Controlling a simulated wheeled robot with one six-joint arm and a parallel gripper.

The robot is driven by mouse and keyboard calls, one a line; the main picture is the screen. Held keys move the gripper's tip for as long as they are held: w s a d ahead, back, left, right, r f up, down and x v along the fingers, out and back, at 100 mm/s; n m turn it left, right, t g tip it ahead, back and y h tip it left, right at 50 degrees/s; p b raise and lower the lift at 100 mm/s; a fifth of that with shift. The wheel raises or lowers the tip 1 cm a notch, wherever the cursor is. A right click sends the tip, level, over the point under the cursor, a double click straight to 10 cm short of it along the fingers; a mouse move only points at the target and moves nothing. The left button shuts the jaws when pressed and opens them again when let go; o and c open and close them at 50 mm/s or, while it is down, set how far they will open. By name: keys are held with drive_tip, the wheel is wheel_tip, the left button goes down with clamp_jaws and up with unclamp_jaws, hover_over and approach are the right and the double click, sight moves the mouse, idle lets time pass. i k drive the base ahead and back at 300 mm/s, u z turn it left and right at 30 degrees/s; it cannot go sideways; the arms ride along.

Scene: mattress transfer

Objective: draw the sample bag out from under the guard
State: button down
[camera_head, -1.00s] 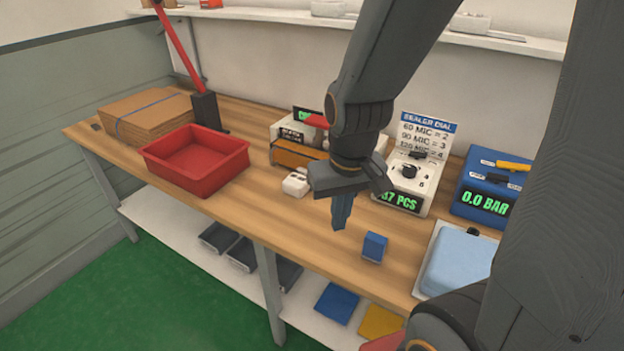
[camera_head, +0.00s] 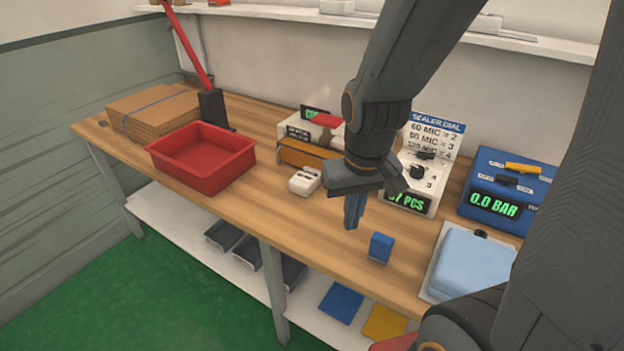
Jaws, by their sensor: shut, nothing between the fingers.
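My gripper (camera_head: 353,211) hangs pointing down over the middle of the bench, left of and above a small blue block (camera_head: 381,247). Its fingers are together with nothing between them. An orange-brown guard (camera_head: 302,152) runs along the front of a white machine with a green display, behind and left of my gripper. I cannot make out a sample bag under the guard. My wrist hides part of the machine's right side.
A red tray (camera_head: 202,153) and flat cardboard (camera_head: 150,108) are on the left. A white two-button box (camera_head: 304,181) lies before the guard. The dial unit (camera_head: 418,178), blue pressure box (camera_head: 505,193) and light-blue pad (camera_head: 468,262) are on the right.

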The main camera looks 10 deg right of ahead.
sight(306, 181)
drive_tip(key=z, duration=0.05)
drive_tip(key=k, duration=1.15)
drive_tip(key=u, duration=0.85)
drive_tip(key=i, duration=1.15)
drive_tip(key=z, duration=0.6)
